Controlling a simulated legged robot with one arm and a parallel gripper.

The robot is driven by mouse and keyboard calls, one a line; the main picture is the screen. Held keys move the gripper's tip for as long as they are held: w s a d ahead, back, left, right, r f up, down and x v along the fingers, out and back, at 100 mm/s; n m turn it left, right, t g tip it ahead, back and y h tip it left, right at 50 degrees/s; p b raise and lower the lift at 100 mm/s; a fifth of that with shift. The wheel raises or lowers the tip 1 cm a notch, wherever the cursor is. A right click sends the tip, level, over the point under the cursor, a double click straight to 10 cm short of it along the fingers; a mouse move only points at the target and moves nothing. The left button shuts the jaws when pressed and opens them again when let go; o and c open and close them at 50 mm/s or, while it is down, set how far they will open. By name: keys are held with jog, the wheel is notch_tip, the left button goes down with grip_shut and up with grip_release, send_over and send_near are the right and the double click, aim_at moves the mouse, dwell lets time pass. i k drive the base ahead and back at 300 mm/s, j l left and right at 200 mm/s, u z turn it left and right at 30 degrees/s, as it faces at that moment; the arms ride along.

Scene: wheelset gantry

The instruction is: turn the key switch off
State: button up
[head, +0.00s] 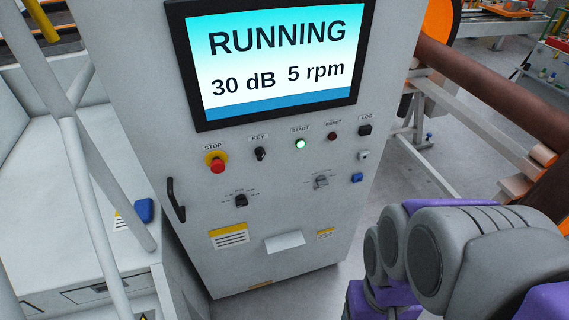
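The key switch (260,154) is a small black knob under the label KEY on the front of a light grey control cabinet (290,215). It sits between the red STOP button and the lit green START button. Its exact angle is too small to tell. The cabinet's screen (275,55) reads RUNNING, 30 dB, 5 rpm. My arm, grey and purple, shows at the lower right, apart from the cabinet. My gripper is not in view.
The STOP button (217,163) on its yellow base is left of the key, and the green START button (300,143) right of it. A black handle (175,200) sticks out at the cabinet's left edge. White rails (95,185) stand at left. A brown shaft (485,90) runs at right.

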aim_at(261, 153)
jog(key=k+u, duration=0.2)
jog(key=u, duration=0.2)
jog(key=k+l+u, duration=0.1)
jog(key=u, duration=0.25)
jog(key=k+j+u, duration=0.1)
jog(key=k+u, duration=0.15)
jog(key=u, duration=0.15)
